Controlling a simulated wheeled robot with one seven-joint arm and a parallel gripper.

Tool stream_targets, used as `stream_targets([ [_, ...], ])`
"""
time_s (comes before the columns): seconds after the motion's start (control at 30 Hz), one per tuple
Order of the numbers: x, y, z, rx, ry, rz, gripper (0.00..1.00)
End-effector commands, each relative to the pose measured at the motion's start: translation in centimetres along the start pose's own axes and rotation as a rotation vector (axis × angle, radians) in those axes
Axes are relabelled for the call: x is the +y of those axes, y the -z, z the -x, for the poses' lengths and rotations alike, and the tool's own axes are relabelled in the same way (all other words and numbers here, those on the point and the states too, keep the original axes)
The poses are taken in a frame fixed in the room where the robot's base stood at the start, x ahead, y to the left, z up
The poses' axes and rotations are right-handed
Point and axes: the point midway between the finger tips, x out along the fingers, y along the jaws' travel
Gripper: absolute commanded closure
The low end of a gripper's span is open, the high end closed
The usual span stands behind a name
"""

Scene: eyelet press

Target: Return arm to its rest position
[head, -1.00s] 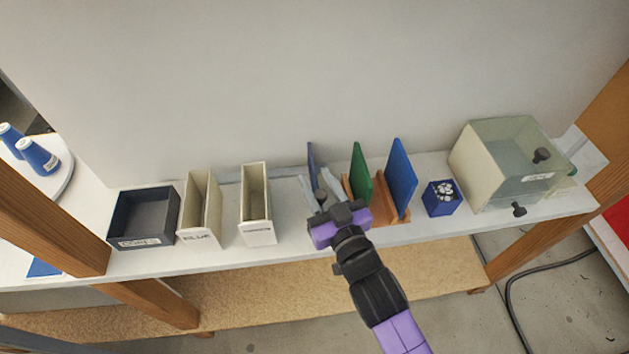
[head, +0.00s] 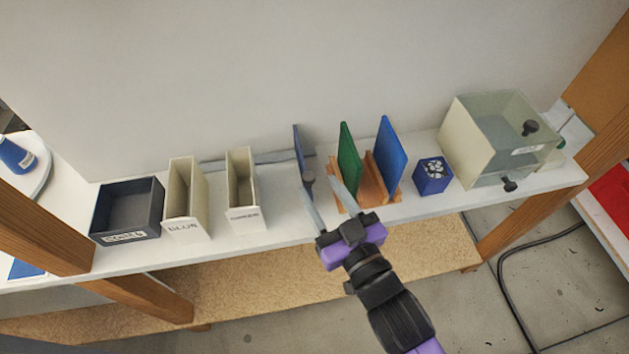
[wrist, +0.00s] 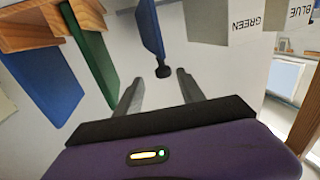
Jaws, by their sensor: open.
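My gripper (head: 328,207) is open and empty at the front of the shelf, its two fingers spread apart. A blue panel with a dark knob (head: 299,155) stands beyond the fingertips, left of the wooden rack. In the wrist view the same blue panel and knob (wrist: 151,32) show ahead of the gap between the fingers (wrist: 160,88), apart from them. My purple and black wrist is in front of the shelf's front edge.
A wooden rack (head: 373,182) holds a green panel (head: 349,160) and a blue panel (head: 389,150). Two labelled cream bins (head: 186,200) and (head: 247,218), a dark tray (head: 127,238), a small blue box (head: 432,180) and a clear-fronted cabinet (head: 480,145) share the white shelf. Wooden posts flank it.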

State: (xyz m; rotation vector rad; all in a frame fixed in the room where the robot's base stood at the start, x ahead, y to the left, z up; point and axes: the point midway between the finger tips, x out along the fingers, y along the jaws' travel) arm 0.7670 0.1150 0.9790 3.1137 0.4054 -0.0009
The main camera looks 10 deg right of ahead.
Motion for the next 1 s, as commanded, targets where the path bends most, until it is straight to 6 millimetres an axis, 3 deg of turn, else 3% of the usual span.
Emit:
stream_targets([
  [0.63, 0.0, 0.1, 0.3, 0.001, 0.001, 0.004, 0.54],
  [0.77, -0.5, 1.4, 0.4, 0.044, 0.016, 0.032, 0.54],
  [0.83, -1.1, 2.7, 1.3, 0.082, 0.037, 0.046, 0.54],
  [1.0, -0.6, 2.7, 5.6, 0.092, 0.043, 0.073, 0.54],
])
